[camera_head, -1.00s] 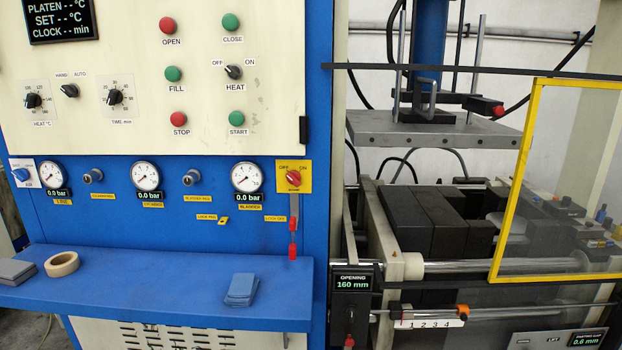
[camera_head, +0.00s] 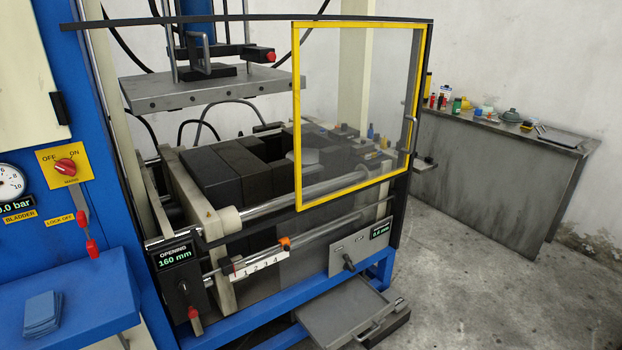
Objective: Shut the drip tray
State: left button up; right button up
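The drip tray (camera_head: 330,312) is a flat grey metal tray low at the bottom of the head view. It sticks out toward me from under the blue lower frame (camera_head: 262,312) of the press. A bar handle (camera_head: 369,329) is on its front right edge. The lower left part of the tray is cut off by the picture's bottom edge. Neither of my grippers is in view.
A yellow-framed clear guard (camera_head: 297,120) covers the right of the press opening. A control box (camera_head: 362,246) with a lever sits above the tray. A grey bench (camera_head: 500,145) with bottles stands at the back right. The concrete floor (camera_head: 480,290) right of the tray is clear.

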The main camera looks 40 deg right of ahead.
aim_at(336, 316)
jog(key=k+z, duration=0.1)
jog(key=z, duration=1.45)
